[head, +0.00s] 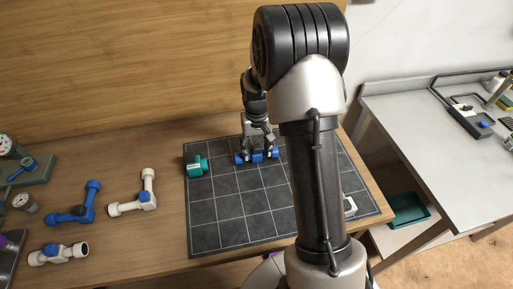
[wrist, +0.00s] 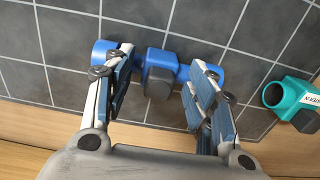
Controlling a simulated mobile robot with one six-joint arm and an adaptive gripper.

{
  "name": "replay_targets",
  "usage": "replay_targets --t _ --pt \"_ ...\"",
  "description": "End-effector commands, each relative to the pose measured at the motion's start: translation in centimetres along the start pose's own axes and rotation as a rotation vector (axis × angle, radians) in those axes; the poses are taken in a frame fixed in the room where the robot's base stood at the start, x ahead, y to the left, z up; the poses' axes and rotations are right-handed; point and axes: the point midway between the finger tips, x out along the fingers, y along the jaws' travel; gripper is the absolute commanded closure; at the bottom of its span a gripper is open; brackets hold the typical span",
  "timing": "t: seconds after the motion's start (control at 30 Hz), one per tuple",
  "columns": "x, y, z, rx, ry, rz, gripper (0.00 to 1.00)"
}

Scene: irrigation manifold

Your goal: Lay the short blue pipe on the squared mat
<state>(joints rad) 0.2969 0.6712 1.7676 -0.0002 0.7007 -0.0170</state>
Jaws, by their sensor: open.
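The short blue pipe (head: 241,157) lies on the squared mat (head: 218,211) near its back edge. In the wrist view the blue pipe (wrist: 184,73) has a wider collar in its middle and lies flat across the dark tiles. My gripper (head: 258,148) is open and low over the pipe. In the wrist view its fingers (wrist: 158,80) are spread, one over each side of the collar, with a gap between them. The fingers hide parts of the pipe. I cannot tell whether they touch it.
A teal fitting (head: 195,166) lies at the mat's back left corner, close beside my gripper in the wrist view (wrist: 290,97). White (head: 148,198) and blue (head: 76,212) elbow pieces lie on the wooden table to the left. The mat's front left is clear.

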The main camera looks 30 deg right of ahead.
Motion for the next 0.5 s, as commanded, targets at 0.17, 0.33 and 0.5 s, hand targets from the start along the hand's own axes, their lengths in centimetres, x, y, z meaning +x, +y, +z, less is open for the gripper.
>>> replay_targets --t 0.17,0.33,0.5 --pt "-1.6 0.0 -0.1 0.000 0.003 0.000 0.49" --pt "-5.3 0.0 -0.1 0.000 0.005 0.000 0.49" --pt "-8.9 0.0 -0.1 0.000 0.004 0.000 0.49"
